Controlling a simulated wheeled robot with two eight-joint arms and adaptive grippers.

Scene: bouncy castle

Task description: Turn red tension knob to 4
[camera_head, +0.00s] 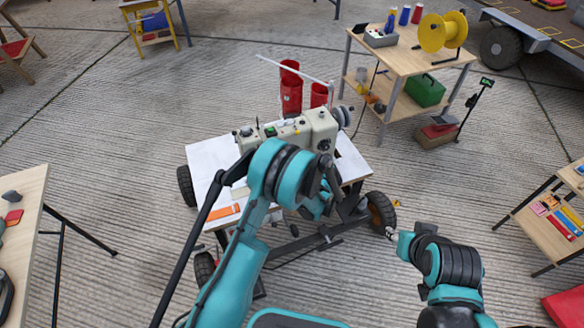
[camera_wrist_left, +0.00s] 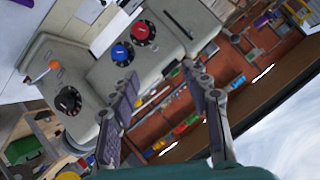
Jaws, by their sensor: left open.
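A cream sewing machine (camera_head: 318,122) stands on a white-topped wheeled cart (camera_head: 205,160). In the left wrist view, its panel carries a red knob (camera_wrist_left: 144,32), a blue knob (camera_wrist_left: 121,54) just beside it and a black knob (camera_wrist_left: 68,100) farther left. The red knob has a white pointer mark; its scale numbers are too small to read. My left gripper (camera_wrist_left: 160,82) is open and empty, its fingers spread below the red and blue knobs and apart from them. In the head view, my left arm covers part of the machine. My right gripper (camera_head: 391,234) is low at right, away from the machine.
An orange-tipped lever (camera_wrist_left: 52,66) sticks out near the black knob. Red thread cones (camera_head: 291,95) and a thin rod stand behind the machine. A wooden table (camera_head: 410,55) with a yellow spool (camera_head: 443,32) stands at the back right. Open concrete surrounds the cart.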

